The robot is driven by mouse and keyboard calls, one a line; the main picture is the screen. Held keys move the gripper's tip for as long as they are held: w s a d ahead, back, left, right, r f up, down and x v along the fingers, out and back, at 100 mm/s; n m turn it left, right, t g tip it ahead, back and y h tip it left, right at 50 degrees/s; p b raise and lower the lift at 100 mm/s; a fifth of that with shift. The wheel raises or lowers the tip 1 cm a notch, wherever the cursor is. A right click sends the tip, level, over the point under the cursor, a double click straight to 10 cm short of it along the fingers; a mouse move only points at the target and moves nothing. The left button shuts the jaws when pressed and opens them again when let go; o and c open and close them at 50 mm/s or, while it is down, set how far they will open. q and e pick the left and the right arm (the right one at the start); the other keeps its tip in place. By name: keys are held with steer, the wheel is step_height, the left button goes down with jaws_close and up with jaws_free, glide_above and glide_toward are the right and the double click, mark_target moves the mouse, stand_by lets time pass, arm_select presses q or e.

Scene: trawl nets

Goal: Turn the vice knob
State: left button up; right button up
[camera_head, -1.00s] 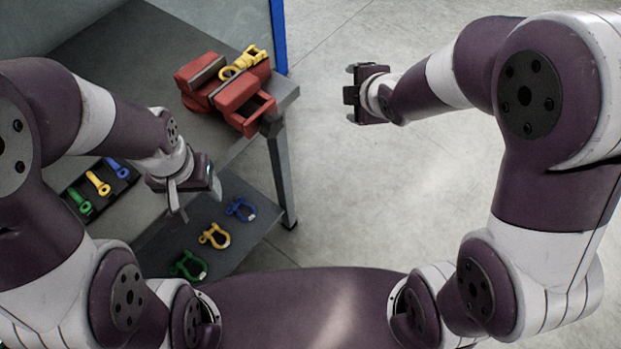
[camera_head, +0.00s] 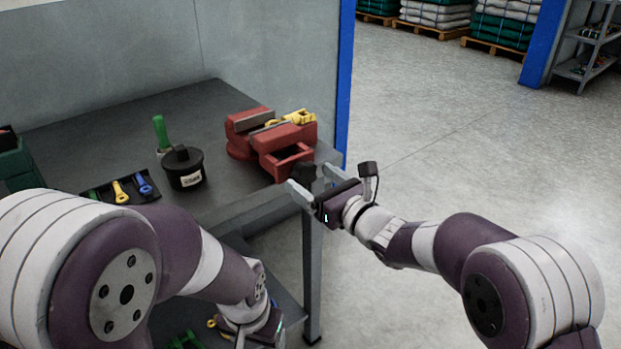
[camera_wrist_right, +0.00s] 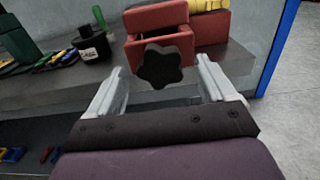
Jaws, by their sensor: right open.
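The red vice (camera_head: 285,158) is on the workbench near its right corner, with a yellow shackle (camera_head: 298,117) at its jaws. Its dark vice knob (camera_head: 305,173) faces the bench edge. In the right wrist view the knob (camera_wrist_right: 165,67) is a black lobed star. My right gripper (camera_head: 311,184) is open and empty at the knob. In the right wrist view its fingers (camera_wrist_right: 159,78) appear on either side of the knob; I cannot tell if they touch it. My left gripper (camera_head: 257,328) is low by the lower shelf, its fingers partly hidden.
A black labelled pot (camera_head: 186,177) with a green-handled tool stands left of the vice. A tray of coloured shackle pins (camera_head: 122,191) lies farther left. A blue post (camera_head: 345,85) rises behind the bench. Floor (camera_head: 430,150) to the right is clear.

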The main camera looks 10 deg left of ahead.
steer(key=shift+x, duration=1)
steer(key=c, duration=1.1)
steer(key=shift+o, duration=0.2)
